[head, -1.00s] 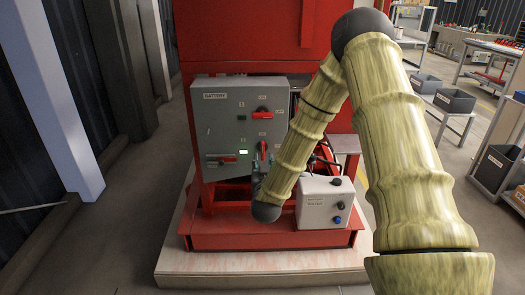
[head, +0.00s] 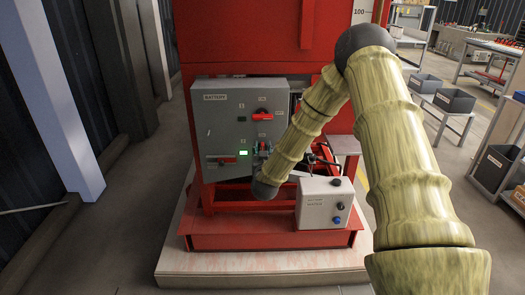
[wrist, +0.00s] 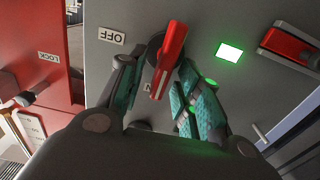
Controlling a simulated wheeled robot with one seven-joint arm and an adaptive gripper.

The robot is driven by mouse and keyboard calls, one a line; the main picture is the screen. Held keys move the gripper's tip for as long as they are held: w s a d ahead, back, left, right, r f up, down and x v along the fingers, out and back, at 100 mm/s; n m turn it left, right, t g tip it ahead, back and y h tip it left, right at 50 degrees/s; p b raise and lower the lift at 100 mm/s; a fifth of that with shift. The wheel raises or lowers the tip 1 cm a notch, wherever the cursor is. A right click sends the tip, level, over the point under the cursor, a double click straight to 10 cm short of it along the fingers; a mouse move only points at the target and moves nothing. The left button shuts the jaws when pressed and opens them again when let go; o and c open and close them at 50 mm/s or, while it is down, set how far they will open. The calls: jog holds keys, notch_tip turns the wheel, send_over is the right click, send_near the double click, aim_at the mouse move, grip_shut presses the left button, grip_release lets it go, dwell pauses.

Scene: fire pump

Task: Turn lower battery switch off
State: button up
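The grey battery panel (head: 225,110) faces me in the head view. The lower switch has a red handle (wrist: 168,58) on a dark round base in the wrist view. An OFF label (wrist: 112,36) is to its left, and a partly hidden label ending in N (wrist: 147,87) is below it. My gripper (wrist: 157,72) is open, with one teal-padded finger on each side of the handle. I see no clear contact between the fingers and the handle. In the head view my gripper (head: 262,150) is small at the lower switch and partly hides it.
An upper red switch (head: 262,115) sits above on the panel. A white box with knobs (head: 322,203) stands close to my wrist at the lower right.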

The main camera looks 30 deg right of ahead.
jog(key=shift+c, duration=0.2)
grip_shut()
jog(key=m+b, duration=0.2)
jog(key=m, duration=0.1)
jog(key=d+m+b, duration=0.1)
jog(key=m, duration=0.2)
jog(key=f+m+b, duration=0.1)
jog(key=m+b, duration=0.1)
jog(key=m, duration=0.1)
jog(key=shift+s+d+b, duration=0.15)
jog(key=shift+s+b, duration=0.2)
jog(key=shift+s, duration=0.05)
jog(key=shift+s+d+f+m+b, duration=0.1)
jog(key=shift+f+m+b, duration=0.1)
jog(key=shift+m+b, duration=1.1)
jog(key=shift+d+f+m+b, duration=0.15)
jog(key=shift+m+b, duration=0.7)
jog(key=shift+m, duration=0.8)
jog(key=shift+s+a+f+m+b, duration=0.1)
jog(key=shift+f+m+b, duration=0.1)
jog(key=shift+m+b, duration=1.1)
jog(key=shift+m, duration=0.35)
